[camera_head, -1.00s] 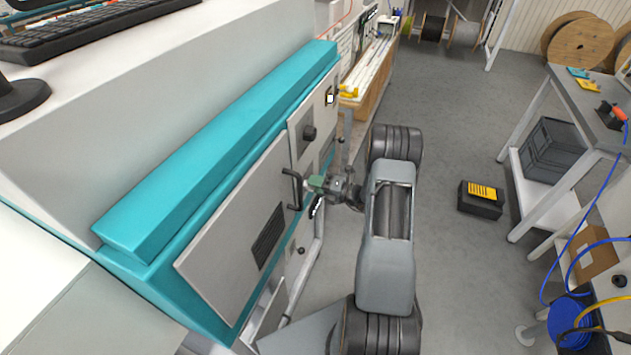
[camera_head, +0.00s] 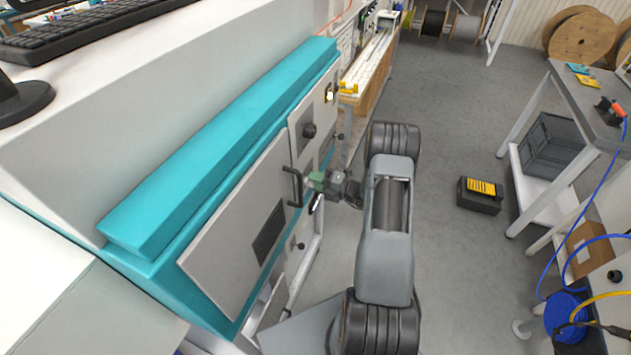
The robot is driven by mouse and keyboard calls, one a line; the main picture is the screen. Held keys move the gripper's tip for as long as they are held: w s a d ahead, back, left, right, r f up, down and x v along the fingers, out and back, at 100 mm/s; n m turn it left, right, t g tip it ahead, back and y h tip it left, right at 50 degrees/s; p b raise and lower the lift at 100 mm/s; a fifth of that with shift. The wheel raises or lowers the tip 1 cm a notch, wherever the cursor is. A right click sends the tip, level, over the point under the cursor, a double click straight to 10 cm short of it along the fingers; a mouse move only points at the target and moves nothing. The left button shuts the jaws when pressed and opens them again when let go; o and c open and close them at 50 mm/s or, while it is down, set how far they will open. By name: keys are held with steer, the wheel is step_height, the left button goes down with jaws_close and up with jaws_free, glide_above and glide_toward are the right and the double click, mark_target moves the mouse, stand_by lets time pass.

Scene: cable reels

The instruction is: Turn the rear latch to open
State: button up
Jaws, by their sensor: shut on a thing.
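A grey door panel (camera_head: 230,232) with a dark vent (camera_head: 269,234) is on the side of the teal and white machine. A black bar handle (camera_head: 296,188) stands out near its right edge. My gripper (camera_head: 315,191) is at this handle, coming from the right, and is shut on it as far as I can see. The fingertips are small and partly overlap the handle. No fitting is clearly marked as the rear latch. The door looks flush with the machine.
A teal ledge (camera_head: 220,150) runs along the machine above the door. A black and yellow box (camera_head: 480,195) lies on the floor to the right. A workbench (camera_head: 590,100) and a blue cable reel (camera_head: 567,315) stand farther right. Grey floor between is open.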

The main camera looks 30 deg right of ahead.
steer(key=o, duration=0.6)
steer(key=b+v, duration=0.3)
steer(key=v, duration=1.1)
steer(key=shift+b, duration=0.3)
steer(key=shift+w, duration=0.1)
